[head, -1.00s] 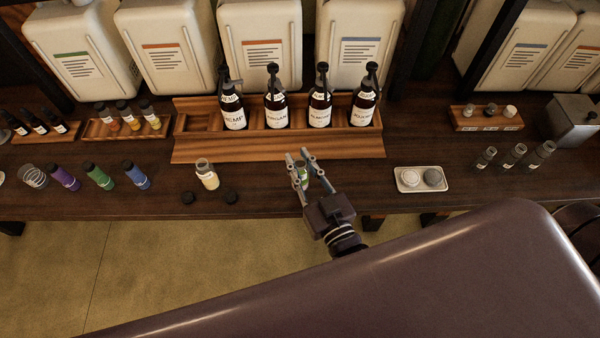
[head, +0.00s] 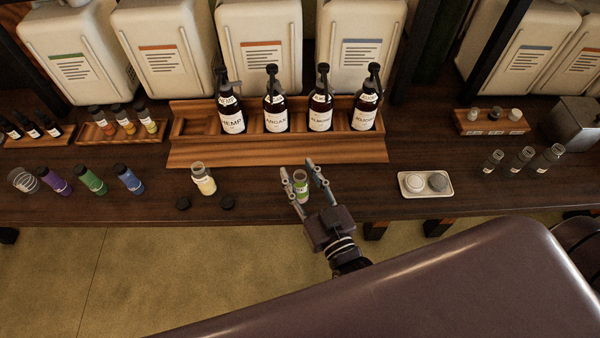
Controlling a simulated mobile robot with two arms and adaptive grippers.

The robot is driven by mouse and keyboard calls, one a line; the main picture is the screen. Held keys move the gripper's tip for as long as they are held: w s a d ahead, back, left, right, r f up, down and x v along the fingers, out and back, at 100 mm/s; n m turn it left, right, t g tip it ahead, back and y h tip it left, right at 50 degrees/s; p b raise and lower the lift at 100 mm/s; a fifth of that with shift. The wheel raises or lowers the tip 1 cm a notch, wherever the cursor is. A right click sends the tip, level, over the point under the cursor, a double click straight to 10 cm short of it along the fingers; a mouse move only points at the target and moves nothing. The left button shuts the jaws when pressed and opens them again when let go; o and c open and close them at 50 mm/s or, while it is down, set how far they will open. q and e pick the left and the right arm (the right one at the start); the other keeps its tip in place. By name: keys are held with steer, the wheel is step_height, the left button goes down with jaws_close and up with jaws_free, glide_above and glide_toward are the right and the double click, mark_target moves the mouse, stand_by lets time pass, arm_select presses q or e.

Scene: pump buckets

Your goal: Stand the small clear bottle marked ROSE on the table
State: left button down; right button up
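My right gripper (head: 297,166) is open, with one finger on each side of this bottle. I cannot tell whether a finger still touches it. A second clear bottle with cream contents (head: 204,181) stands uncapped to the left. My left gripper is not in view.
A wooden rack (head: 270,153) with several pump bottles is behind the gripper. A tray (head: 425,193) with two round lids is to the right. Clear vials (head: 520,160) stand farther right.

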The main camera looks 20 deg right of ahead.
steer(key=shift+s+r, duration=0.1)
steer(key=shift+s, duration=0.05)
steer(key=s+d+b, duration=0.1)
steer(key=s, duration=1)
steer(key=shift+s+d+b, duration=0.15)
steer(key=shift+s+b, duration=0.15)
steer(key=s+a+f+n+g, duration=0.1)
steer(key=s+f+g, duration=0.25)
steer(key=f, duration=1.15)
steer(key=s+f+g, duration=0.2)
steer(key=f+g, duration=0.2)
steer(key=f, duration=1.2)
steer(key=s+d+f+g+h, duration=0.1)
steer(key=s+d+f+g, duration=0.3)
steer(key=s+f, duration=0.6)
steer(key=s+d+f+g, duration=0.5)
steer(key=s+f, duration=0.4)
steer(key=f, duration=0.2)
steer(key=shift+s+d+h, duration=0.4)
steer(key=shift+d, duration=0.1)
